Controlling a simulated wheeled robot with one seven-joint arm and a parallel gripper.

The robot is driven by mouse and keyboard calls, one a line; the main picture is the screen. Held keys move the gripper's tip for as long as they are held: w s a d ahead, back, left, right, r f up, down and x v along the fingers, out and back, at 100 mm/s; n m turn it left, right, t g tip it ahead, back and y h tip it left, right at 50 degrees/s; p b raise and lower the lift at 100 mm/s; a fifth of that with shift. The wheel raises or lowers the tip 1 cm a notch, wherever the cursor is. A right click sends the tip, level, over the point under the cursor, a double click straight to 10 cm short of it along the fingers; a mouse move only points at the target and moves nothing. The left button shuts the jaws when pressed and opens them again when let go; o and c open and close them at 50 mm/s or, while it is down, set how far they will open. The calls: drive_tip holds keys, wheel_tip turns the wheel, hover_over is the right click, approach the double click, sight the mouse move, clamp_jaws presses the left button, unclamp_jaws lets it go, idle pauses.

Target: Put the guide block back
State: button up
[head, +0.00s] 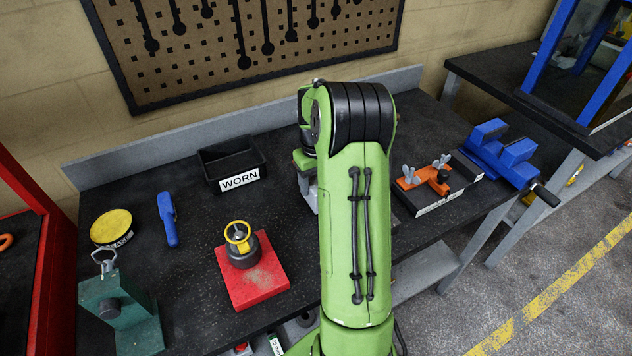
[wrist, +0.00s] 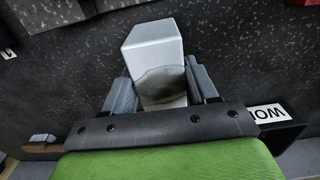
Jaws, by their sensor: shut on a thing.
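A pale grey metal block (wrist: 155,50), which I take to be the guide block, sits between the two grey fingers of my gripper (wrist: 163,92) in the wrist view. The fingers press on its two sides, and a darker rounded patch shows on its near face. In the head view my green arm hides most of the gripper. A grey piece (head: 309,195) shows just left of the arm, below the green wrist; I cannot tell whether it is the block or a finger. Whether the block touches the bench is not clear.
A black bin labelled WORN (head: 235,165) stands behind left. A red base with a yellow-ringed part (head: 250,275) sits left of my arm. An orange fixture with wing nuts (head: 425,180) and a blue vise (head: 500,155) are right. A green stand (head: 120,310), yellow tin (head: 111,226) and blue tool (head: 167,220) are left.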

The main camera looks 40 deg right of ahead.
drive_tip(key=o, duration=1.4)
drive_tip(key=shift+f, duration=0.1)
